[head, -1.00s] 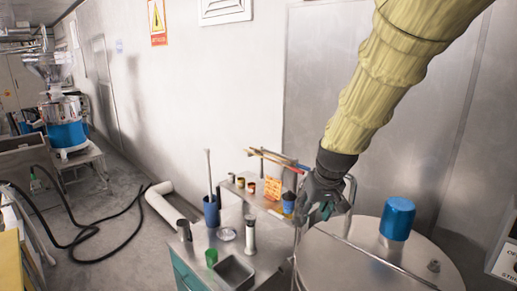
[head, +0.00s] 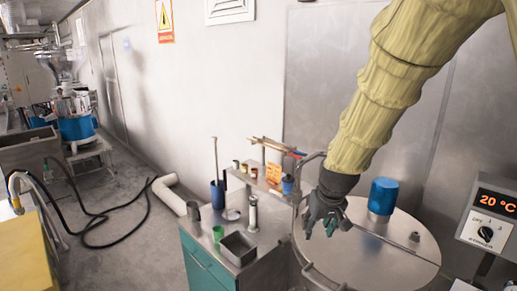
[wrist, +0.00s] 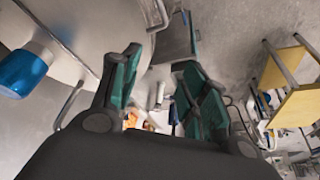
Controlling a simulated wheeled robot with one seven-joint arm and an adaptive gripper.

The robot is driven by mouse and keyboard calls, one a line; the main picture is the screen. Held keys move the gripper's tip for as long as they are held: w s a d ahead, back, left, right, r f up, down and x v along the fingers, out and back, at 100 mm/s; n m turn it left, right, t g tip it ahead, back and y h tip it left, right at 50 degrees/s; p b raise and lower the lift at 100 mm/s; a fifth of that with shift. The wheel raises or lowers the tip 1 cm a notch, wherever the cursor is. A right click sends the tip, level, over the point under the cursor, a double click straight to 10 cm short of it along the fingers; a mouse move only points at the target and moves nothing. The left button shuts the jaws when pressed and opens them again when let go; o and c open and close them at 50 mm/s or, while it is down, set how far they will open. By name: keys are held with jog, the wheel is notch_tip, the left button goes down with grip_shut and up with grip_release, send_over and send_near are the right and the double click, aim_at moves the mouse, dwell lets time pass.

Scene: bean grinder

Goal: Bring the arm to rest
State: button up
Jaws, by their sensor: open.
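My gripper (head: 329,217) hangs below my sleeved arm in the head view, in front of the left part of a large round steel lid (head: 390,262). In the wrist view its two green-padded fingers (wrist: 155,92) stand apart, and I see nothing held between them. A blue cylinder (head: 382,196) stands on the far side of the lid, right of my gripper. The blue cylinder also shows at the left of the wrist view (wrist: 22,72).
A steel workbench (head: 228,262) with cups and tools stands left of my gripper, with a small raised shelf (head: 262,184) behind. A control box (head: 490,222) showing 20 °C is at the right. Hoses lie on the floor (head: 140,235) at the left.

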jog(key=s+d+f+g, duration=0.15)
jog(key=s+f, duration=0.25)
jog(key=f, duration=0.8)
jog(key=s+d+f, duration=0.3)
jog(key=s+f, duration=0.2)
jog(key=f, duration=0.6)
jog(key=s+d+f+m+g, duration=0.1)
jog(key=s+f, duration=0.6)
jog(key=s, duration=0.4)
jog(key=s+f+g, duration=0.1)
jog(key=s+f, duration=0.6)
jog(key=s, duration=0.5)
jog(key=s+d+f+m+g, duration=0.1)
jog(key=s+f, duration=0.6)
jog(key=s, duration=0.4)
notch_tip(320, 180, down, 15)
jog(key=b, duration=1.4)
jog(key=shift+s+b, duration=0.2)
jog(key=shift+b, duration=0.2)
